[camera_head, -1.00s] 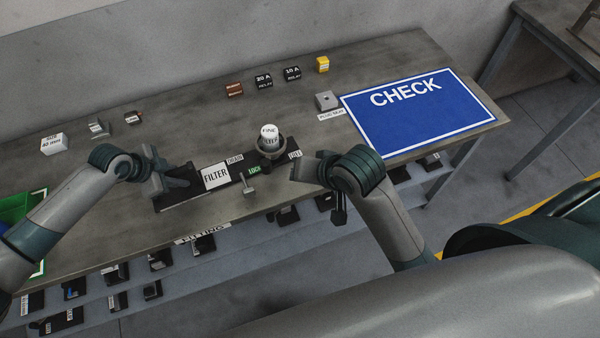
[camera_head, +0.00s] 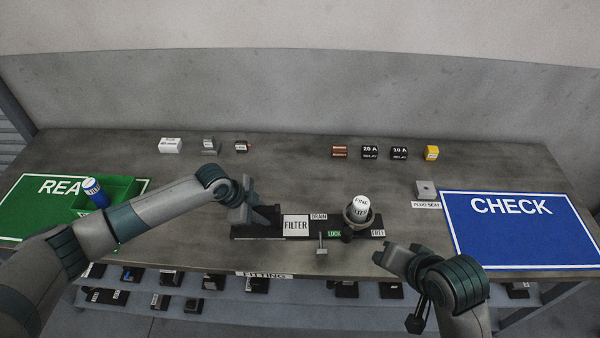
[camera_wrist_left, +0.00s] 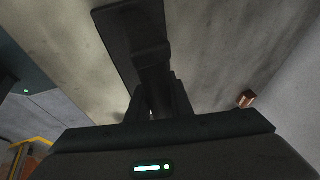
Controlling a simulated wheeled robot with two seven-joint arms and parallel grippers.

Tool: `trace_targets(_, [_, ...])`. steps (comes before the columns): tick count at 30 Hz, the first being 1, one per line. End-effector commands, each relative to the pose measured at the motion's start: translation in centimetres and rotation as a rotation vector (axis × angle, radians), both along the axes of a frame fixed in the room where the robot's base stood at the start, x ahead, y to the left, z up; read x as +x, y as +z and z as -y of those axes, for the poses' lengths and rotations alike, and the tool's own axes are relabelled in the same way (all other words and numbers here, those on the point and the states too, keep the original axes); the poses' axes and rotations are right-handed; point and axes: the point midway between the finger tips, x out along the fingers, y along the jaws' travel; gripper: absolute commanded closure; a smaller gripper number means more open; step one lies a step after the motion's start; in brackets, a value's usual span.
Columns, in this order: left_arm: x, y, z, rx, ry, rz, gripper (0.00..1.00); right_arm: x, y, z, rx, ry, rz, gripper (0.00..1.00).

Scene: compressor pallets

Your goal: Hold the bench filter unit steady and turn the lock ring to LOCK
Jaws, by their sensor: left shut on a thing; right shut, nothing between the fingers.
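The bench filter unit is a long dark base with a white FILTER label (camera_head: 295,226). At its right end a white fine filter (camera_head: 361,204) stands in a round grey lock ring (camera_head: 346,215). A dark knob (camera_head: 347,236) at the ring's front sits between the green LOCK label (camera_head: 334,234) and the FREE label (camera_head: 378,233), nearer LOCK. My left gripper (camera_head: 262,214) is shut on the dark post at the unit's left end; the left wrist view shows this post (camera_wrist_left: 153,75) between the fingers. My right gripper (camera_head: 389,257) is shut and empty, just in front of the FREE end, apart from the unit.
A small grey T-shaped piece (camera_head: 322,243) stands at the unit's front. A green tray (camera_head: 122,188) with a blue-and-white cylinder (camera_head: 95,192) is left, a blue CHECK mat (camera_head: 520,240) right. Relays (camera_head: 370,152) and small blocks line the back. A lower shelf holds several dark parts.

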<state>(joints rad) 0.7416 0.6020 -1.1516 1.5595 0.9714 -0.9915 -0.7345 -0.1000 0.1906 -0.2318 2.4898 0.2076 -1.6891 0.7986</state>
Motion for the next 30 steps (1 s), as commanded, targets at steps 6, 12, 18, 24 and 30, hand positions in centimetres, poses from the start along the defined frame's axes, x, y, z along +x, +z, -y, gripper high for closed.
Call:
trace_targets(6, [-0.18, -0.50, -0.39, 0.009, 0.003, -0.006, 1.00, 0.00, -0.07, 0.00, 0.000, 0.000, 0.000, 1.00])
trace_targets(12, [-0.14, -0.47, -0.41, 0.009, 0.004, -0.005, 0.69, 0.00, -0.07, 0.00, 0.000, 0.000, 0.000, 1.00])
trace_targets(18, [-0.21, -0.44, -0.28, 0.007, 0.002, -0.007, 0.59, 0.01, -0.06, 0.00, 0.000, 0.000, 0.000, 1.00])
trace_targets(24, [-0.27, -0.45, -0.19, 0.006, 0.000, -0.007, 0.59, 0.01, -0.06, 0.00, 0.000, 0.000, 0.000, 1.00])
trace_targets(30, [-0.34, -0.27, -0.17, 0.004, -0.001, -0.007, 0.59, 0.00, -0.05, 0.00, 0.000, 0.000, 0.000, 1.00])
